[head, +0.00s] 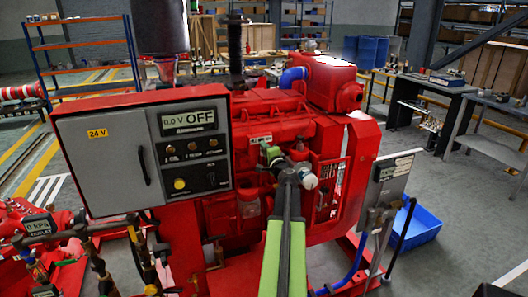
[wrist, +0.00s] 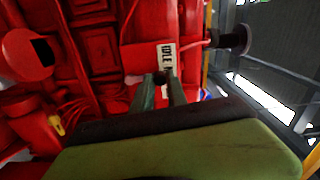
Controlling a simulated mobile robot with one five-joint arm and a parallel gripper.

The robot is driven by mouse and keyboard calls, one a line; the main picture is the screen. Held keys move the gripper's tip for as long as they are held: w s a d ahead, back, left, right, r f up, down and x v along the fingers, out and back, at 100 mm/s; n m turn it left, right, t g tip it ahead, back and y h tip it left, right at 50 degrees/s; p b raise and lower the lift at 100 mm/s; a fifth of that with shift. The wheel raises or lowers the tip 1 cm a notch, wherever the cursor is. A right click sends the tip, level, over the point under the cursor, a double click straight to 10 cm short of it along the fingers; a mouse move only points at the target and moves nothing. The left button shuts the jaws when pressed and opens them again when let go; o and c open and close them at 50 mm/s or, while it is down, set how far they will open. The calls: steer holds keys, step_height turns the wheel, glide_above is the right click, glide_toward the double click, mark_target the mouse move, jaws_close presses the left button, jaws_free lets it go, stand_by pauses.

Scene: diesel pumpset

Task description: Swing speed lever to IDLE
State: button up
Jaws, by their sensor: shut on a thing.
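The speed lever's dark round knob (wrist: 160,78) shows between the fingertips of my gripper (wrist: 158,90) in the wrist view, and the jaws are shut on it. A white label (wrist: 167,56) reading IDLE, with more lettering partly cut off, sits on the red engine just beyond the fingertips. Most of the lever is hidden by the fingers. In the head view my arm reaches to the front of the red engine (head: 270,105), and its end covers the lever. A small white label (head: 261,139) shows just above it.
A grey control panel (head: 110,172), its display reading 0.0 V OFF, stands close left of my arm. A grey box (head: 391,180) stands to the right, with a blue bin (head: 425,226) on the floor. A black disc-ended part (wrist: 235,40) sticks out right of the fingers.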

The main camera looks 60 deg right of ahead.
steer(key=shift+w+a+f, duration=0.1)
steer(key=shift+w+a, duration=0.15)
steer(key=shift+a, duration=0.1)
steer(key=shift+w+a+f, duration=0.1)
steer(key=shift+w+a, duration=0.1)
steer(key=shift+a, duration=0.15)
steer(key=shift+a+f, duration=0.1)
stand_by(0.4)
steer(key=shift+w+a+f+b, duration=0.1)
steer(key=shift+w+a+b, duration=0.15)
steer(key=shift+b, duration=0.15)
steer(key=shift+w+a+f, duration=0.1)
steer(key=o, duration=0.6)
